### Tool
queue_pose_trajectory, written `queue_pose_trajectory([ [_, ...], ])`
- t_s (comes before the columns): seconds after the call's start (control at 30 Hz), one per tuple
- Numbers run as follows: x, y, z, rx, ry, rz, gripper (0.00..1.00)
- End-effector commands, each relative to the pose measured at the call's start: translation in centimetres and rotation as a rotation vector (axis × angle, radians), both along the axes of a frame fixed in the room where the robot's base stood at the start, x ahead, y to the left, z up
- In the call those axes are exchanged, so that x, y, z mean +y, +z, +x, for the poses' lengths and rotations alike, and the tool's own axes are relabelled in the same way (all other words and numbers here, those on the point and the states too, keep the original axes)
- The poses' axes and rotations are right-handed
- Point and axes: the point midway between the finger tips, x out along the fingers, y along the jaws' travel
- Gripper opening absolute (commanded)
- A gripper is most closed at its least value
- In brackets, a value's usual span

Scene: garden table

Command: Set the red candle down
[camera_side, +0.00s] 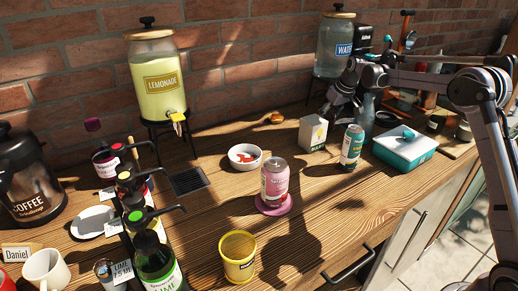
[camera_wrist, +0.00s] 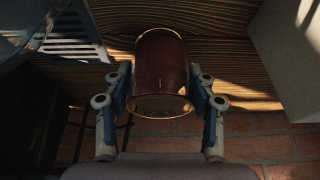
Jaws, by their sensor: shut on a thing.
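The red candle (camera_wrist: 161,70) is a dark red cylinder in the wrist view, between the two fingers of my gripper (camera_wrist: 161,103). The fingers are shut on its sides. Wooden boards show beyond it; I cannot tell whether its base touches them. In the side view my gripper (camera_side: 343,104) is at the back right of the wooden table (camera_side: 330,215), behind the white carton and the blue-green can. The candle cannot be made out in that view.
A white carton (camera_side: 312,133), a blue-green can (camera_side: 351,146) and a grey-blue bottle (camera_side: 366,115) stand close to my gripper. The water dispenser (camera_side: 333,45) is behind it. A pink can (camera_side: 274,180) stands on a pink coaster. The front right table is clear.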

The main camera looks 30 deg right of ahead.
Motion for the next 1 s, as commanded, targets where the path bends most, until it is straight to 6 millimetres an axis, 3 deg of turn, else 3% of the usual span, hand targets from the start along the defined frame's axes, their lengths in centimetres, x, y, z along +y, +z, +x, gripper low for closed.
queue_pose_trajectory([
  [0.3,0.0,-0.2,0.0,-0.001,0.000,0.000,0.06],
  [0.33,0.0,-0.3,0.0,0.000,0.000,0.000,0.59],
  [0.4,0.0,-0.3,0.0,0.000,0.000,0.000,0.79],
  [0.77,0.0,-0.1,0.0,0.000,0.000,0.000,0.79],
  [1.0,0.0,2.3,-1.0,0.000,-0.001,0.000,0.79],
])
